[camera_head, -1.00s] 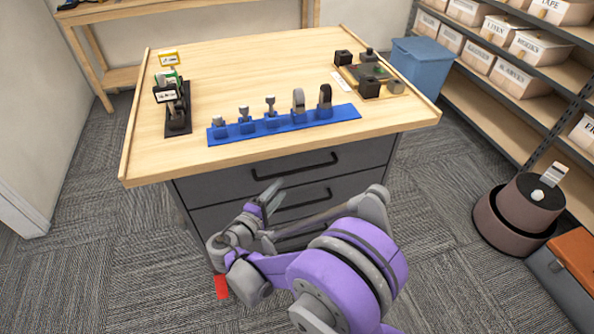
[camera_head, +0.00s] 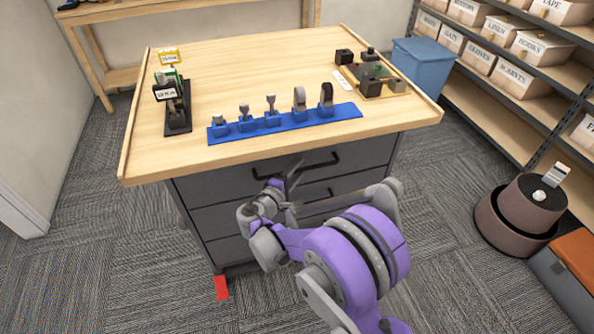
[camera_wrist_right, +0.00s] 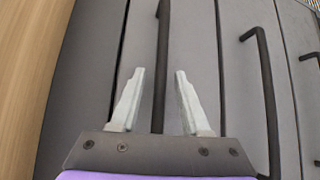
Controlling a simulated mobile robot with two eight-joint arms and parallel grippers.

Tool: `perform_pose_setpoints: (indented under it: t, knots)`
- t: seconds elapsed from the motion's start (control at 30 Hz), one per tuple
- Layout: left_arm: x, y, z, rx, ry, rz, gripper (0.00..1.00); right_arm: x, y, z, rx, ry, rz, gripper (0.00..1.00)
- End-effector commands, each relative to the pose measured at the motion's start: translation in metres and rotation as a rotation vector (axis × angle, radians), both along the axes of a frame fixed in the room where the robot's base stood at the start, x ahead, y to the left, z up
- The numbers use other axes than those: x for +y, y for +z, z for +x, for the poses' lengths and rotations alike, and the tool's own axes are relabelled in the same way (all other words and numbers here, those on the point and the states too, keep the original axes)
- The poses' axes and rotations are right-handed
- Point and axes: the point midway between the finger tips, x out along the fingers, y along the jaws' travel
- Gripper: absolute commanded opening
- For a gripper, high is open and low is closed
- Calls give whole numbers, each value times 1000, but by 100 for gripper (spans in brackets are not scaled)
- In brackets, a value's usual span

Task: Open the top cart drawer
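The cart's top drawer (camera_head: 222,180) is dark grey and looks shut under the wooden top. Its black bar handle (camera_head: 318,163) runs across the front. My right gripper (camera_head: 287,174) is in front of the drawer, near the handle's middle. In the right wrist view, the gripper (camera_wrist_right: 158,85) is open, with its two pale fingers spread apart. The top handle (camera_wrist_right: 163,40) lies lengthwise between the fingers in that view. I cannot tell if the fingers reach around it or stay short of it. My left gripper is not in view.
A lower drawer handle (camera_wrist_right: 268,95) sticks out to the right in the wrist view. The cart top (camera_head: 240,70) overhangs the drawers and carries a blue tool holder (camera_head: 290,122). Shelves (camera_head: 520,100) and a brown round bin (camera_head: 520,205) stand at the right. Carpet in front is free.

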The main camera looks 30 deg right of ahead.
Motion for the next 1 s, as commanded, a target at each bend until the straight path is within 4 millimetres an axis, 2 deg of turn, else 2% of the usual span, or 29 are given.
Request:
perform_pose_setpoints:
  t: [0.03, 0.23, 1.0]
  knots:
    - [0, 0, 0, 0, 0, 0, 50, 0, 0, 0, 0, 0, 0, 36]
    - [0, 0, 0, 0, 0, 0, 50, 0, 0, 0, 0, 0, 0, 0]
    - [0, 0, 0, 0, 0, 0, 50, 1, 0, 0, 0, 0, 0, 0]
